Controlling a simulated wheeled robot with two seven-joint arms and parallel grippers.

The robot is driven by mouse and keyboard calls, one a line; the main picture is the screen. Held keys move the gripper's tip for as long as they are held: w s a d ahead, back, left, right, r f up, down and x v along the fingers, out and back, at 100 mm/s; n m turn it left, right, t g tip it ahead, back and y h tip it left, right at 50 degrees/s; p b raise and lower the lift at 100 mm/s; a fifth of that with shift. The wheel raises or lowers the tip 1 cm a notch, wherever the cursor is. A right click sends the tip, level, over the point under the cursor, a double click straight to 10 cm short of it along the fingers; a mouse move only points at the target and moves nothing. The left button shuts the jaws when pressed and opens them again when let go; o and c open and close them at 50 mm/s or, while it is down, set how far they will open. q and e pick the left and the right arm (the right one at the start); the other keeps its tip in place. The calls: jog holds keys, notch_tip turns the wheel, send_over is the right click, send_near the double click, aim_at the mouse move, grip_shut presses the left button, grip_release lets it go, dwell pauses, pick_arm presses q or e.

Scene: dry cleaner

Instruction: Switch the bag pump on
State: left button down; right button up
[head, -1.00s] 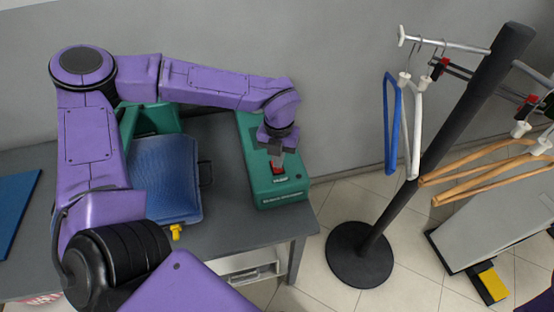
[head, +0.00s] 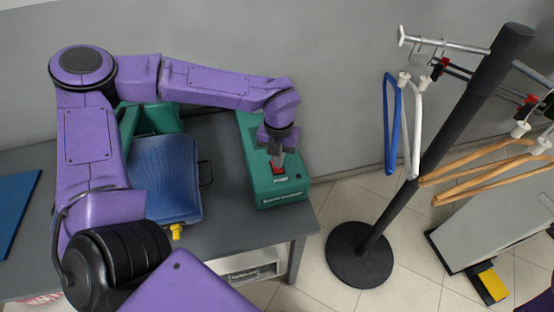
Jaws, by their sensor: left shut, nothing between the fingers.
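The bag pump (head: 272,188) is a green box at the right end of the grey table. A red switch (head: 278,170) sits on its top near the front, partly hidden by my gripper. My left gripper (head: 278,165) is shut and empty, pointing down with its fingertips at the red switch. They look to be touching it, or very close to it. My right gripper is not in view.
A blue bag-like item (head: 165,180) with a yellow nozzle (head: 177,232) lies left of the pump on the grey table (head: 225,235). A black coat stand (head: 380,230) with blue, white and wooden hangers stands to the right. A blue mat (head: 15,210) lies far left.

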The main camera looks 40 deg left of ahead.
pick_arm(q)
jog(key=shift+f+b, duration=0.7)
jog(key=shift+f, duration=0.3)
dwell(0.7)
jog(key=shift+s+r, duration=0.1)
notch_tip(320, 180, up, 7)
jog(key=p, duration=0.6)
jog(key=shift+p, duration=0.3)
